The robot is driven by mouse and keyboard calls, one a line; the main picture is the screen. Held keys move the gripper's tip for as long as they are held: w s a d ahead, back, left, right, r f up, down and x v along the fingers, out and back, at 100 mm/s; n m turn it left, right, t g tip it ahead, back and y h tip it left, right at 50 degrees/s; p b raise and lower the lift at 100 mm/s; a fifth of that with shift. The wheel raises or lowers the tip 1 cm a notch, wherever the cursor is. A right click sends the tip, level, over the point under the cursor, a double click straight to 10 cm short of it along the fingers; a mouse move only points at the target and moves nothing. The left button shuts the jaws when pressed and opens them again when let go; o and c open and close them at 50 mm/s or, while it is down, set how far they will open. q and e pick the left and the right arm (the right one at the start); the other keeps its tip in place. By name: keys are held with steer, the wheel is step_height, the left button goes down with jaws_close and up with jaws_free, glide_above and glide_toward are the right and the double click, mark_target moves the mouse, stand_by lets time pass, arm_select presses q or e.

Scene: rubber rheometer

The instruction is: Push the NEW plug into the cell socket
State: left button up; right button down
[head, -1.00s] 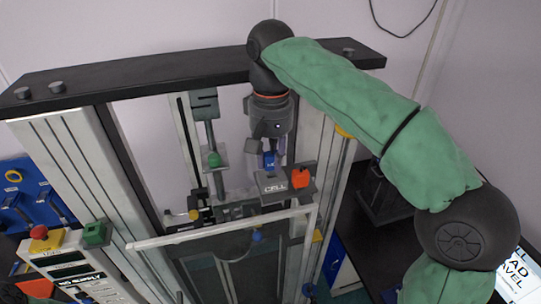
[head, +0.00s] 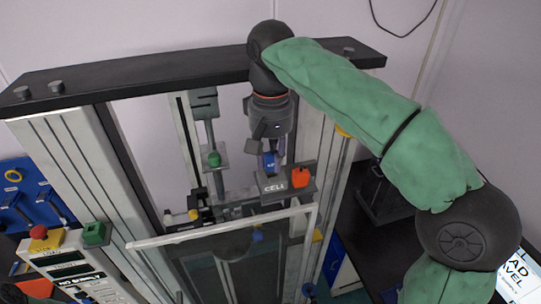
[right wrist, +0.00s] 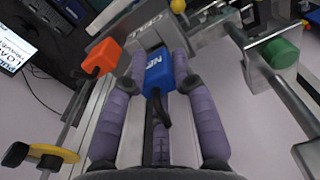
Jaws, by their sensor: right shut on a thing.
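The blue NEW plug (right wrist: 158,74) is between the fingers of my right gripper (right wrist: 163,78) in the right wrist view, its dark cable curving back toward the palm. In the head view the plug (head: 269,161) shows small and blue between the fingertips of my right gripper (head: 268,158), just above the grey block marked CELL (head: 270,184). The same block (right wrist: 146,28) lies ahead of the plug in the right wrist view. The socket opening itself is hidden, so I cannot tell whether the plug is in it. My left gripper is not in view.
An orange plug-like piece (head: 300,175) sits right of the CELL label. A green knob (head: 214,159) on a post stands to the left. A pale frame bar (head: 220,228) crosses in front, and thick uprights (head: 75,170) flank the space.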

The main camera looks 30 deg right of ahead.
steer(key=shift+f, duration=0.15)
steer(key=shift+f+b, duration=0.7)
steer(key=shift+f, duration=0.2)
steer(key=c, duration=0.9)
jaws_free()
steer(key=shift+r, duration=0.1)
steer(key=shift+r, duration=0.1)
steer(key=shift+r+p, duration=0.95)
steer(key=shift+r, duration=1.45)
